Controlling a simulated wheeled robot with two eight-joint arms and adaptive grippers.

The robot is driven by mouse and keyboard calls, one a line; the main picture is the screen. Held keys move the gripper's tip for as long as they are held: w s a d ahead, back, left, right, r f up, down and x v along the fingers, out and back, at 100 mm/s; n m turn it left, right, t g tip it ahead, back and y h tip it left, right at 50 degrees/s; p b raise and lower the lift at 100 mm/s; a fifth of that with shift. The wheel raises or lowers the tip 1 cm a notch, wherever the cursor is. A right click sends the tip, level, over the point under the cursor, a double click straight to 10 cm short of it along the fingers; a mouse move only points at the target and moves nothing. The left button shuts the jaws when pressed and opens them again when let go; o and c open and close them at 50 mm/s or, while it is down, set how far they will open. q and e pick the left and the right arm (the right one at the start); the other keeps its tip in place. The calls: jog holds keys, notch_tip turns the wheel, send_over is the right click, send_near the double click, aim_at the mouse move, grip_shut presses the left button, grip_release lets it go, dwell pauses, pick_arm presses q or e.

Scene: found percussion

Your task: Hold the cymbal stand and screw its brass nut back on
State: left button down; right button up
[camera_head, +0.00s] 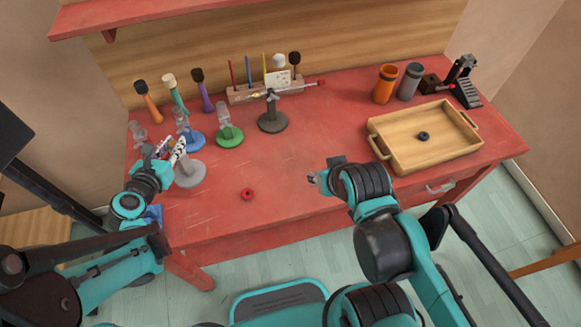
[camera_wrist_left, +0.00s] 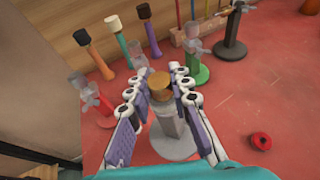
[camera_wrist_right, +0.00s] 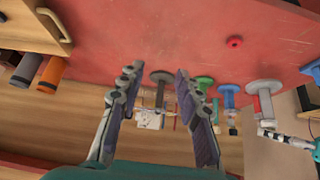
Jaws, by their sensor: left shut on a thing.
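A grey stand (camera_head: 190,175) with a round base is at the table's left front. In the left wrist view its post and base (camera_wrist_left: 177,146) show between the fingers, with a brass-coloured cap (camera_wrist_left: 160,84) on top. I cannot tell whether this cap is the brass nut. My left gripper (camera_head: 180,150) is shut around the upper part of the stand, which looks upright; the fingers hide much of the contact. My right gripper (camera_head: 318,180) is open and empty over the front edge; the right wrist view shows its fingers apart (camera_wrist_right: 158,72).
A red ring (camera_head: 248,194) lies right of the grey stand. Blue (camera_head: 191,140), green (camera_head: 230,137) and dark (camera_head: 272,122) stands are behind. A wooden tray (camera_head: 390,125) holds a dark ring (camera_head: 424,136). Orange (camera_head: 385,84) and grey (camera_head: 410,82) cups stand behind. The middle is clear.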

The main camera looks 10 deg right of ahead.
pick_arm(q)
jog(key=shift+d, duration=0.1)
pick_arm(e)
jog(key=shift+o, duration=1.4)
pick_arm(q)
jog(key=s+d+r+m+g+h, duration=0.1)
jog(key=s+d+m+g+h, duration=0.1)
jog(key=d, duration=1)
jog(key=s+d+r+m+g+h, duration=0.2)
jog(key=s+d, duration=0.4)
jog(key=d, duration=0.7)
jog(key=s+d+r+m+g+h, duration=0.1)
jog(key=s+d+m+h, duration=0.3)
jog(key=d, duration=0.8)
jog(key=shift+s+d+r+m+g+p, duration=0.15)
jog(key=shift+d+r+m+g+p, duration=0.25)
jog(key=shift+g, duration=0.3)
pick_arm(e)
jog(key=shift+r, duration=0.4)
pick_arm(q)
jog(key=shift+a+f, duration=0.15)
jog(key=shift+f, duration=0.05)
jog(key=w+a+f+b, duration=0.4)
jog(key=w+f, duration=0.3)
jog(key=w, duration=0.3)
jog(key=shift+w+a, duration=0.3)
jog(key=shift+a, duration=0.15)
pick_arm(e)
notch_tip(320, 180, down, 4)
jog(key=shift+f, duration=0.2)
